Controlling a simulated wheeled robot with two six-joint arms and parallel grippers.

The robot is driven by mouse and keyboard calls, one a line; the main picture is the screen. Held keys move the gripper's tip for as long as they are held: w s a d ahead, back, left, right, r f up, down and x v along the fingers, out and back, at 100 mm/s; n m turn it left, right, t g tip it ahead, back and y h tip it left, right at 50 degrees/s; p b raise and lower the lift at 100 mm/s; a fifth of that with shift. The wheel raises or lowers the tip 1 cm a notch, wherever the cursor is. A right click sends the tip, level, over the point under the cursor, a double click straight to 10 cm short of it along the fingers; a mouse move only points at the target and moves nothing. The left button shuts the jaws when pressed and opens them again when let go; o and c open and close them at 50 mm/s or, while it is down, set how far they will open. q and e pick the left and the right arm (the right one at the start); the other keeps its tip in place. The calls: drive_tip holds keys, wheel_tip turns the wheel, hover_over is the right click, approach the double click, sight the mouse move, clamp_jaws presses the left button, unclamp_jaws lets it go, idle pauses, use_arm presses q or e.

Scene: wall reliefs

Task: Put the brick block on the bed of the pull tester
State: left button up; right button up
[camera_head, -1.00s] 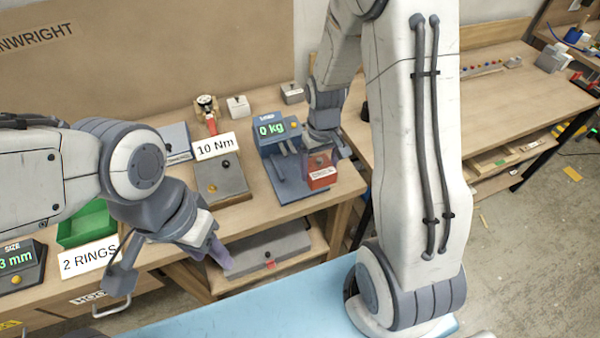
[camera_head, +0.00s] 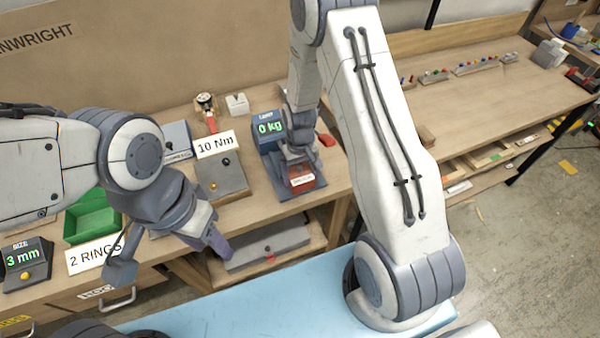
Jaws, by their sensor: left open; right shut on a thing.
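The red brick block (camera_head: 303,182), with a white label on its front, is over the blue-grey bed (camera_head: 284,194) of the pull tester (camera_head: 264,141). Whether it rests on the bed or hangs just above it I cannot tell. The tester's display reads 0 kg. My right gripper (camera_head: 299,160) is shut on the brick block from above, and its wrist hides part of the tester. My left gripper (camera_head: 216,243) is open and empty, in front of the bench and well left of the tester.
A grey box (camera_head: 222,184) with a 10 Nm sign (camera_head: 215,144) stands left of the tester. A green bin (camera_head: 93,222) is further left. A red item (camera_head: 327,140) lies right of the tester. A grey case (camera_head: 262,249) sits on the shelf below.

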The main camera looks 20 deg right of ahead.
drive_tip(key=shift+f, duration=0.15)
drive_tip(key=o, duration=1.5)
drive_tip(key=shift+o, duration=0.2)
